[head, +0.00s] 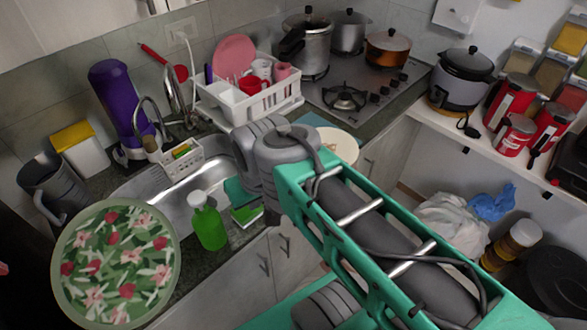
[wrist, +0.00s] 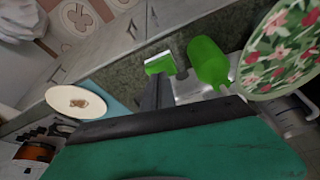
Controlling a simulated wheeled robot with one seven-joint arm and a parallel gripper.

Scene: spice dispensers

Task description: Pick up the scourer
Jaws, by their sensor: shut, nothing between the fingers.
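The scourer, a small green block with a white edge (head: 246,214), lies on the dark counter strip in front of the sink, just right of a green bottle (head: 208,222). In the wrist view the scourer (wrist: 160,64) is beyond my fingertips, close to the bottle (wrist: 208,62). My gripper (wrist: 155,90) is shut and empty, its dark fingers pointing toward the scourer with a gap apparent between them. In the head view only a teal part of my gripper (head: 240,192) shows behind the scourer; my arm hides the rest.
A floral round plate (head: 115,262) stands at the left of the bottle. The metal sink (head: 180,192) lies behind. A caddy (head: 182,158) holds a yellow-green item. A white dish rack (head: 250,100) and a pale plate (head: 338,146) are farther back.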

